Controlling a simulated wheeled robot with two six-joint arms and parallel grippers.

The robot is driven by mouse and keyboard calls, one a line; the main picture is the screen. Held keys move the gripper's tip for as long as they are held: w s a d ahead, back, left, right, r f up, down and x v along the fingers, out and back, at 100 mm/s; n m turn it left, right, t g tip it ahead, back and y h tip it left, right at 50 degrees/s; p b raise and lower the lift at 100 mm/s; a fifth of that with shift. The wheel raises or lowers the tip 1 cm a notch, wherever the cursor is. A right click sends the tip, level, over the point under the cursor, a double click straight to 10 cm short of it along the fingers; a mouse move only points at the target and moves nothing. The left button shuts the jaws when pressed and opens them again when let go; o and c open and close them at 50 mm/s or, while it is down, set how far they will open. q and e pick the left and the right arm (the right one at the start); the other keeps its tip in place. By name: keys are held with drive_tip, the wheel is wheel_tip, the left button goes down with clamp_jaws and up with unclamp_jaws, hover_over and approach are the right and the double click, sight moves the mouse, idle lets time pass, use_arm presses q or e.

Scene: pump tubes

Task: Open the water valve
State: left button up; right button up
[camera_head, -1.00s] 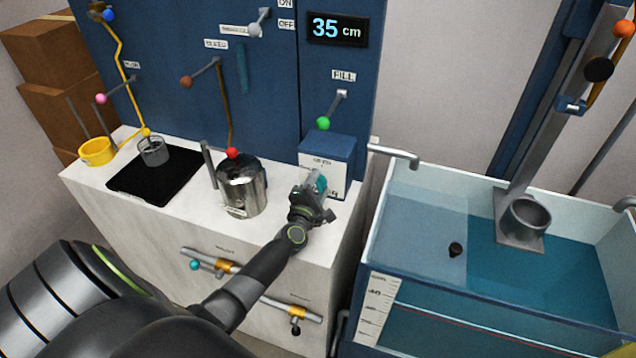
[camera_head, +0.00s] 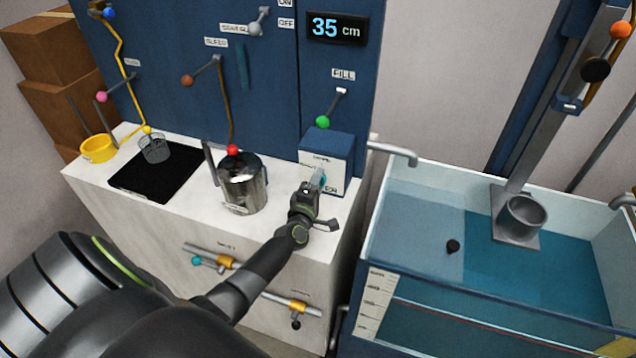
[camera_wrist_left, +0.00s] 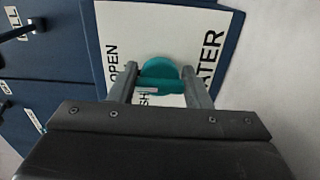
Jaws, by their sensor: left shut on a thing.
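The water valve is a teal handle (camera_wrist_left: 160,83) on the white front panel (camera_wrist_left: 125,28) of a small blue box (camera_head: 327,146) at the right end of the counter. The panel has printed words, among them "OPEN" and "WATER", in the left wrist view. My left gripper (camera_head: 318,182) is at this panel in the head view. In the left wrist view its two fingers (camera_wrist_left: 160,92) stand on either side of the teal handle, shut on it. In the head view the fingers hide most of the handle. My right gripper is in neither view.
A metal pot (camera_head: 242,183) stands on the counter left of my gripper. A spout (camera_head: 394,153) reaches right from behind the box toward the water tank (camera_head: 450,180). A green-knobbed lever (camera_head: 323,122) is above the box. A display (camera_head: 337,29) reads 35 cm.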

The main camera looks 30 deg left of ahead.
use_arm(q)
drive_tip(key=shift+f, duration=0.1)
drive_tip(key=o, duration=1)
drive_tip(key=v, duration=0.6)
drive_tip(key=shift+s+p, duration=0.15)
drive_tip(key=shift+p, duration=0.25)
drive_tip(key=b+v, duration=0.1)
drive_tip(key=v, duration=0.9)
drive_tip(key=shift+s, duration=0.2)
drive_tip(key=shift+s+d+b, duration=0.1)
drive_tip(key=shift+s+b, duration=0.2)
drive_tip(key=shift+s, duration=0.1)
